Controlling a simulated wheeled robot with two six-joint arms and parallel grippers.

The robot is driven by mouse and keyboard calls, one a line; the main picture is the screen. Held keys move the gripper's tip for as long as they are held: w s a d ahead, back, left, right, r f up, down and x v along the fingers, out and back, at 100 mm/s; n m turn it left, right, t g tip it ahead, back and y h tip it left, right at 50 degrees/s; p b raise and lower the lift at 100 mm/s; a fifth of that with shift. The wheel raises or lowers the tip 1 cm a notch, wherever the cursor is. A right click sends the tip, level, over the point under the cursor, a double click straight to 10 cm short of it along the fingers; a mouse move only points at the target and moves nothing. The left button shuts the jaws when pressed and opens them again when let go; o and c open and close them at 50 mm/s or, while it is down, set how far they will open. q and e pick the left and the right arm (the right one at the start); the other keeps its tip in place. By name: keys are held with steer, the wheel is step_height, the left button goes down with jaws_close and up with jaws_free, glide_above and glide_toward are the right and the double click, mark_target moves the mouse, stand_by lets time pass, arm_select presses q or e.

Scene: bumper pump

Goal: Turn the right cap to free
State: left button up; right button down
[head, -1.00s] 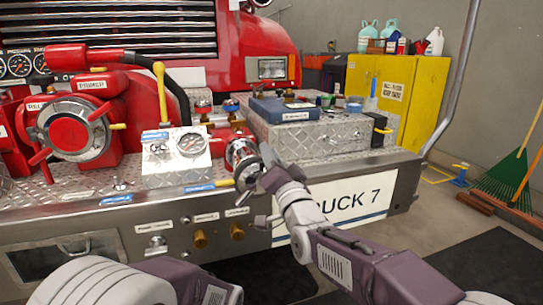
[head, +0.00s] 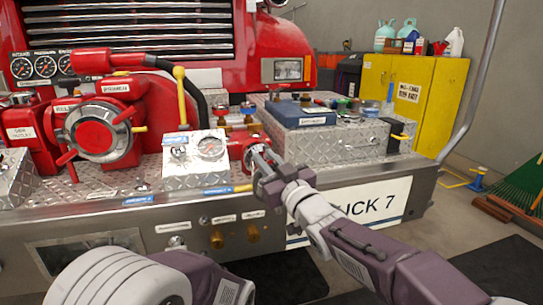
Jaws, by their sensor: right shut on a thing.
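The right cap (head: 251,157) is a silver cap on the small red outlet (head: 240,140) on the bumper deck, right of the gauge panel. My right gripper (head: 265,157) reaches it from the right front. Its fingers are shut on the cap and hide much of it. The large left cap (head: 100,130), with a silver ring and red handles, sits on the red pump body, apart from my grippers. My left arm shows only at the lower left; its gripper is out of view.
A yellow cabinet (head: 425,95) is behind at the right.

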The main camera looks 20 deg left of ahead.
steer(key=a+n, duration=0.1)
steer(key=n, duration=0.1)
steer(key=s+n+g, duration=0.1)
steer(key=n, duration=0.1)
steer(key=shift+s+a+f, duration=0.1)
steer(key=shift+a+f, duration=0.25)
steer(key=shift+f, duration=0.05)
steer(key=shift+s+a+f+n+g+h, duration=0.25)
steer(key=shift+a+f+n, duration=0.15)
steer(key=shift+n, duration=0.5)
steer(key=shift+s+a+f+n+g+h, duration=0.15)
steer(key=shift+s+a+f+n+g, duration=0.15)
steer(key=shift+n, duration=0.6)
steer(key=shift+w+f, duration=0.1)
steer(key=c, duration=1.6)
jaws_free()
steer(key=shift+o, duration=0.2)
steer(key=p+v, duration=0.1)
steer(key=v, duration=0.8)
steer(key=shift+p, duration=0.4)
